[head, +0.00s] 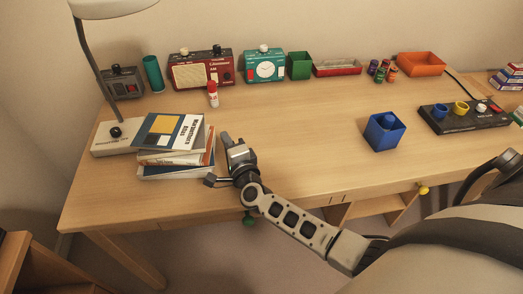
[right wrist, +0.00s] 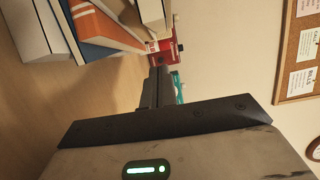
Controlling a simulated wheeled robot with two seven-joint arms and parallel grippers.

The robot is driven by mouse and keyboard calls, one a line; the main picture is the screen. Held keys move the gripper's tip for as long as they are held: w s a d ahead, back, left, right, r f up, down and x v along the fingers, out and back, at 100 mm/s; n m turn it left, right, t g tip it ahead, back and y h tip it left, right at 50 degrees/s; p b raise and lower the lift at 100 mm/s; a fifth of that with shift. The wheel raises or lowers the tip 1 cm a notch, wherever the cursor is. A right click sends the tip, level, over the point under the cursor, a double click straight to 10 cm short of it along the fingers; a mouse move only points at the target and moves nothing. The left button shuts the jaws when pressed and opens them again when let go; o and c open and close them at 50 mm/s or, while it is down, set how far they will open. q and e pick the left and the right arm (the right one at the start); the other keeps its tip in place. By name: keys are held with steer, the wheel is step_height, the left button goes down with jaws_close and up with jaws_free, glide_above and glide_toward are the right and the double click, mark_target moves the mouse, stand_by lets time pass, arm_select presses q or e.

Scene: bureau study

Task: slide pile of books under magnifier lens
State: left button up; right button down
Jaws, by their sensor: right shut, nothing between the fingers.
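The pile of books (head: 168,157) stands on the left part of the desk, with a dark-blue, white and yellow cover on top. In the right wrist view the books (right wrist: 98,22) fill the upper left, their spines and page edges showing. A white lamp-like stand with a base (head: 112,138) and bent neck rises behind and left of the pile. Its head (head: 110,6) is cut off at the top left, so the lens itself cannot be seen. My right gripper (head: 226,139) is shut and empty, low at the pile's right side; contact cannot be told. My left gripper is out of view.
A red-white glue bottle (head: 213,95) stands behind the pile. A red radio (head: 201,70), teal clock radio (head: 264,67) and teal cylinder (head: 153,74) line the back. A blue box (head: 384,131) stands right. The desk's middle is clear.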

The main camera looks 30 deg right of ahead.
steer(key=s, duration=1)
steer(key=shift+s+a, duration=0.1)
steer(key=shift+s, duration=0.05)
steer(key=shift+s+a+n+y, duration=0.2)
steer(key=shift+a+n+y, duration=0.1)
steer(key=shift+n, duration=0.1)
steer(key=s+a+f+n+g+y, duration=0.25)
steer(key=s+a+n+y, duration=0.3)
steer(key=n, duration=0.55)
steer(key=s+f+n+g+h, duration=0.1)
steer(key=s+f+n+g, duration=0.3)
steer(key=s+n, duration=0.5)
steer(key=shift+s+f+n+g, duration=0.2)
steer(key=shift+s+n+g, duration=0.1)
steer(key=shift+n+g, duration=0.3)
steer(key=shift+d+h, duration=0.1)
steer(key=shift+h, duration=0.15)
